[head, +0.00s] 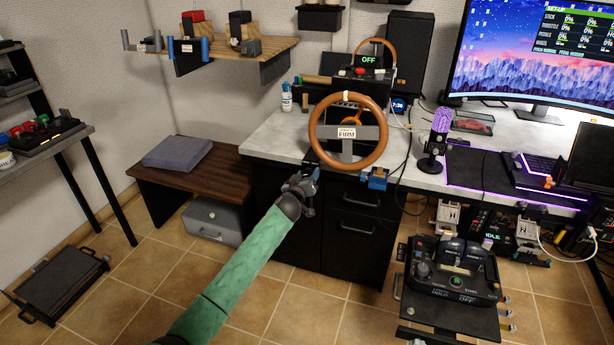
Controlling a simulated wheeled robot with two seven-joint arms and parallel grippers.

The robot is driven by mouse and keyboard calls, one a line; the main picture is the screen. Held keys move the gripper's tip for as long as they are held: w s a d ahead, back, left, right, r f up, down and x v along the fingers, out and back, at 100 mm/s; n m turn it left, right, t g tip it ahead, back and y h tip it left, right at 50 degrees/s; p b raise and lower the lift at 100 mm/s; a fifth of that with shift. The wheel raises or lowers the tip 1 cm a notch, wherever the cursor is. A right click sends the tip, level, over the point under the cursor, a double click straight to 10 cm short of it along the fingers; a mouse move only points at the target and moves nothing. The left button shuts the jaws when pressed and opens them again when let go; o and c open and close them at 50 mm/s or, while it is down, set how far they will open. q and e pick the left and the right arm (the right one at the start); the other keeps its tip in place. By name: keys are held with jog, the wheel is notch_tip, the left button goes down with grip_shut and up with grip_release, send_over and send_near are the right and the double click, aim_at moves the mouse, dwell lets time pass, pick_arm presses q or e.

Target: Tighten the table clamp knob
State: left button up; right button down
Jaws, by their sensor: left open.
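The steering wheel (376,103) has an orange-brown rim and a plate reading "FIRM", and stands at the front edge of the grey desk. A blue table clamp (377,179) sits on the desk edge to the right below the wheel. My left gripper (309,182) is at the desk's front edge, left below the wheel and left of that blue clamp. It is open. Small dark and blue parts show around its fingers, and I cannot tell which belong to a clamp there. No knob shows clearly; one at the gripper is hidden or too small to tell. My right gripper is out of view.
The grey desk top (272,137) carries a bottle (286,98), a purple-lit microphone (437,140) and a monitor (535,55). Black drawers (357,220) stand below it. A dark bench (205,178) is at left, and a control box (455,270) at lower right.

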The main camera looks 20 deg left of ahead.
pick_arm(q)
jog(key=c, duration=1)
jog(key=shift+o, duration=0.2)
